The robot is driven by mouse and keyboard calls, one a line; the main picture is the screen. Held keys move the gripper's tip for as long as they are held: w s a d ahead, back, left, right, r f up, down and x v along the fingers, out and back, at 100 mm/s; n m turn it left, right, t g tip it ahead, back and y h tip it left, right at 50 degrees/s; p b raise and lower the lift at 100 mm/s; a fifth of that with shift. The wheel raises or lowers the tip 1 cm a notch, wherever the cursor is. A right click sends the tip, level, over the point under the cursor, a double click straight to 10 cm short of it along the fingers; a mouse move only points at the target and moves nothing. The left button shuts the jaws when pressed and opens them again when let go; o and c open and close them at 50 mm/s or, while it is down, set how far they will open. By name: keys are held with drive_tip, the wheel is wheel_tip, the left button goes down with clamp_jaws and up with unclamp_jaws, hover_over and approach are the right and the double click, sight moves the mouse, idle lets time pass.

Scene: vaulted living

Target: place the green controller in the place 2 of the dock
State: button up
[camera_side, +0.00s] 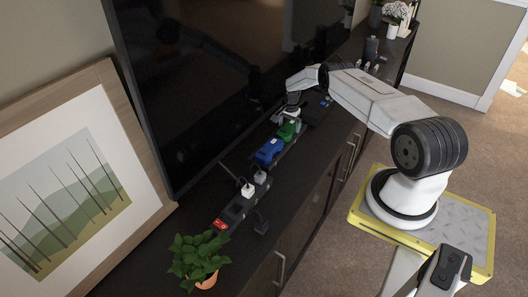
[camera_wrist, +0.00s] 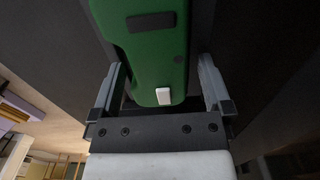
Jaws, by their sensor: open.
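The green controller (camera_side: 289,129) sits on the dark cabinet top, just behind the blue controller (camera_side: 269,151). My gripper (camera_side: 292,110) is at the green controller's far end. In the wrist view, the green controller (camera_wrist: 155,55) reaches down between the two fingers of my open gripper (camera_wrist: 163,85), with a visible gap at each side. A dark, low object (camera_side: 317,108) lies beyond the gripper. I cannot tell whether it is the dock, and no numbered place can be read.
A power strip (camera_side: 239,205) with white plugs and a red switch lies nearer on the cabinet. A potted plant (camera_side: 198,257) stands at the near end. A large dark TV screen (camera_side: 200,80) rises close behind. Bottles and a flower vase (camera_side: 393,26) stand at the far end.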

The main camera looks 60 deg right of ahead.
sight(288, 126)
wheel_tip(288, 126, up, 12)
idle(0.9)
idle(0.5)
drive_tip(key=a+r+n+t, duration=0.1)
drive_tip(key=a+r+n, duration=0.4)
drive_tip(key=a, duration=0.6)
drive_tip(key=a+r+n, duration=0.4)
drive_tip(key=a+r, duration=0.3)
drive_tip(key=a, duration=0.4)
drive_tip(key=s+a+r+n, duration=0.2)
drive_tip(key=s+a+n, duration=0.2)
drive_tip(key=s+a, duration=0.4)
drive_tip(key=s+a+r+n+t, duration=0.1)
drive_tip(key=s+a+r+n, duration=0.1)
drive_tip(key=s+a+n, duration=0.3)
drive_tip(key=s+a, duration=0.4)
drive_tip(key=shift+s+a+r+t, duration=0.15)
drive_tip(key=shift+s+a+t, duration=0.05)
drive_tip(key=shift+a+t, duration=0.1)
